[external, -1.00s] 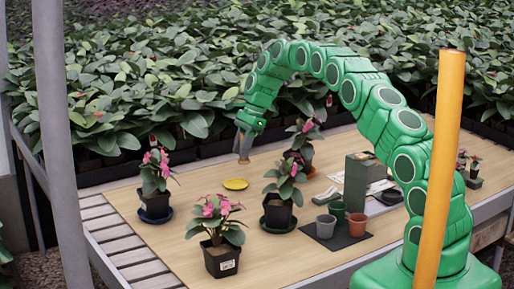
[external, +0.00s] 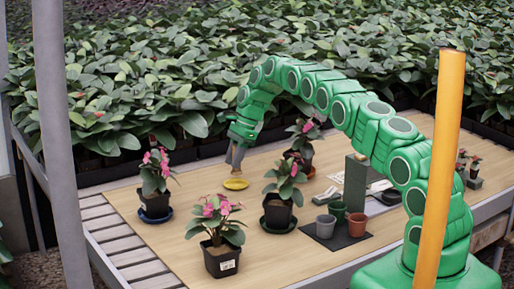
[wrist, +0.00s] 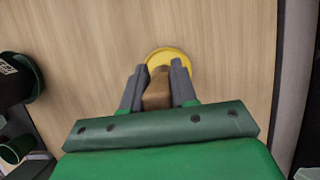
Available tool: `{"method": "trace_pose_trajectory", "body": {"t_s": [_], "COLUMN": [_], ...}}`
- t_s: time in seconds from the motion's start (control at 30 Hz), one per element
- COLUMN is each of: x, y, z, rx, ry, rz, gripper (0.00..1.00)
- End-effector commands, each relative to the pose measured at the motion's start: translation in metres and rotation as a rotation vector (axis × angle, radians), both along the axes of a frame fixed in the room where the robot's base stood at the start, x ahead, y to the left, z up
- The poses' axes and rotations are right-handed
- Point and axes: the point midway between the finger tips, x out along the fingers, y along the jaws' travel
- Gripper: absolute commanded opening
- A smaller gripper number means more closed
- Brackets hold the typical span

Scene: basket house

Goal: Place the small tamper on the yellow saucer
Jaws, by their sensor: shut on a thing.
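The yellow saucer (external: 235,184) lies flat on the wooden table top, left of the middle in the external view. My gripper (external: 235,161) points down just above it, with its fingertips close over the saucer. In the wrist view my gripper (wrist: 157,80) is shut on a brown block-like piece, the small tamper (wrist: 157,92), held between the grey fingers. The saucer (wrist: 167,54) shows beyond the fingertips, its near part hidden by them and the tamper. I cannot tell whether the tamper touches the saucer.
Potted pink-flowered plants stand near the saucer: one at left (external: 155,183), one at front (external: 219,236), one at right (external: 284,193). Small pots (external: 325,226) on a dark mat and a green box (external: 355,183) are further right. Bare table surrounds the saucer.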

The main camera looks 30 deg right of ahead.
Motion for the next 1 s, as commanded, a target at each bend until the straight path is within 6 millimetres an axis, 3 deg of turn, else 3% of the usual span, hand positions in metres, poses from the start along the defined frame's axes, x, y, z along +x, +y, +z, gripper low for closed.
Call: {"method": "trace_pose_trajectory", "body": {"t_s": [0.17, 0.4, 0.8, 0.83, 1.0], "x": [0.005, 0.004, 0.004, 0.004, 0.004], "y": [0.000, 0.000, 0.000, 0.000, 0.000], "z": [-0.006, -0.034, -0.037, -0.038, -0.037], "rx": [0.000, 0.000, 0.000, 0.000, 0.000], "ry": [-0.002, -0.001, -0.001, -0.001, -0.002], "rz": [0.000, 0.000, 0.001, 0.001, 0.000], "gripper": [0.00, 0.00, 0.00, 0.29, 0.53]}}
